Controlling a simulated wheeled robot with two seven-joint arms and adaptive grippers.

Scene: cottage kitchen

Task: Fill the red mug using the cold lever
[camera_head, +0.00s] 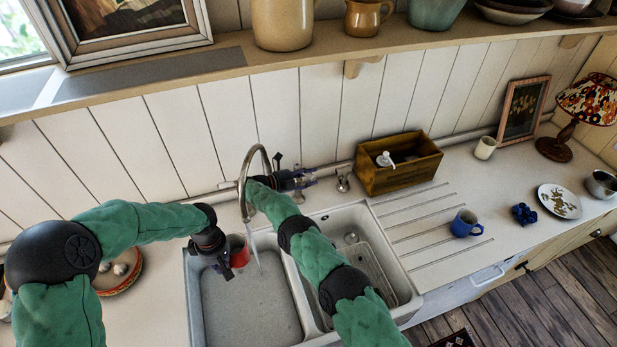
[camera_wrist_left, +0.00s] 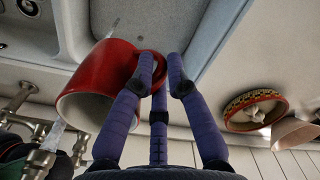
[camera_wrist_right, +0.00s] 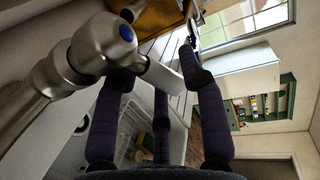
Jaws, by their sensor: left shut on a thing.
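The red mug (camera_head: 239,252) is over the left basin; it also shows in the left wrist view (camera_wrist_left: 90,92). My left gripper (camera_head: 222,262) is shut on the mug's handle. A water stream (camera_head: 257,255) falls from the curved tap (camera_head: 246,170). It seems to pass beside the mug, to its right in the head view; whether any enters is unclear. The cold lever, with a blue dot (camera_wrist_right: 125,33), is by my right gripper (camera_wrist_right: 160,55). The right fingers are apart, with the lever's pale end between them; contact is unclear.
The double sink (camera_head: 352,215) has a rack in its right basin. A wooden box (camera_head: 400,170) stands behind the drainer. A blue mug (camera_head: 465,223) and a plate (camera_head: 560,201) are to the right. A patterned bowl (camera_head: 125,277) is left of the sink. A shelf (camera_head: 330,53) runs above.

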